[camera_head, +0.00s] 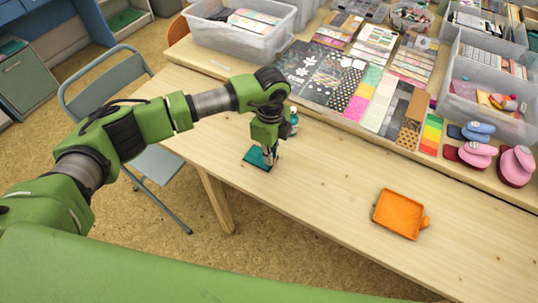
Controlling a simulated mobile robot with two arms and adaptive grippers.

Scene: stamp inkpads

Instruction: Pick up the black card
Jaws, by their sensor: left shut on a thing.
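My left gripper (268,157) points down over the left part of the wooden table. It is shut on a flat dark-teal square piece (257,163), which is low at the tabletop; I cannot tell whether it is lifted. The gripper's fingers hide part of this piece. I cannot single out a separate black card for certain. Black patterned sheets (305,68) lie among the papers at the back of the table. My right gripper is not in view.
A small teal bottle (293,122) stands close behind my left gripper. An orange tray (398,214) lies at the right on clear tabletop. Plastic bins (240,38) and pink punches (515,165) line the raised back. A grey chair (157,160) stands left of the table.

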